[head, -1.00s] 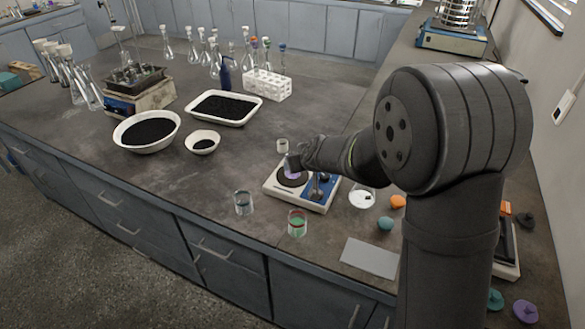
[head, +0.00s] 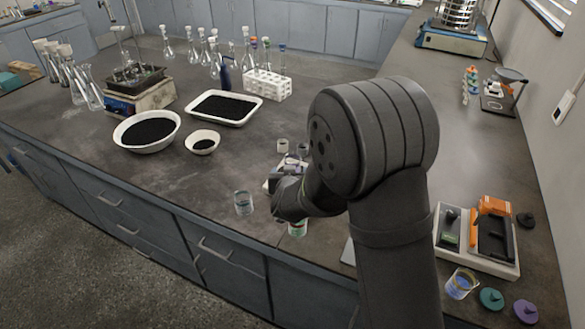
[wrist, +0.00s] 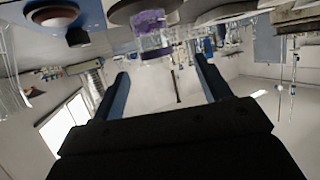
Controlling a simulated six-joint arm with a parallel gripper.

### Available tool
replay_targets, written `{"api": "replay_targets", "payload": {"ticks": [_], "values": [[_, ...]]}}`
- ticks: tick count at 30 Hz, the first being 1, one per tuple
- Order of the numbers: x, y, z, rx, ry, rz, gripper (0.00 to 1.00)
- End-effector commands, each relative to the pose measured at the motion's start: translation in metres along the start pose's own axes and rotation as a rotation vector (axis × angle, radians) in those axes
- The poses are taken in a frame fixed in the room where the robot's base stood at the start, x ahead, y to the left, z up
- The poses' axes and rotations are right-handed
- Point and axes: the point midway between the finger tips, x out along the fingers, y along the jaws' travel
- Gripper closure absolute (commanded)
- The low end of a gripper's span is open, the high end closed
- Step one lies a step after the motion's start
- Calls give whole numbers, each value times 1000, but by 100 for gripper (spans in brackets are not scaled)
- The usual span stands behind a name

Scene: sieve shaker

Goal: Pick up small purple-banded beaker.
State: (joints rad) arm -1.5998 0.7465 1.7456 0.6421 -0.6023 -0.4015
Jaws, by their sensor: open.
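The small purple-banded beaker (wrist: 150,32) shows in the wrist view, where the scene appears upside down. It is clear glass with a purple band and seems to stand on a round grey plate. My gripper (wrist: 161,68) is open, with its two fingers apart and nothing between them. The beaker lies beyond the fingertips, nearer the left finger in the picture, and is not held.
A white bowl (head: 202,142) and black-filled tray (head: 226,108) stand farther back. A balance (head: 477,240) and blue-content beaker (head: 461,284) are at right.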

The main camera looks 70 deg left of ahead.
Motion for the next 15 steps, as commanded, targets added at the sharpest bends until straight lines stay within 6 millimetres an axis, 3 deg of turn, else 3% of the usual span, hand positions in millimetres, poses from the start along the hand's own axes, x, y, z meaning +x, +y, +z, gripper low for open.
{"api": "replay_targets", "payload": {"ticks": [6,15], "values": [[41,1,1,-1,-1,0,30],[64,2,0,-1,0,0,30]]}}
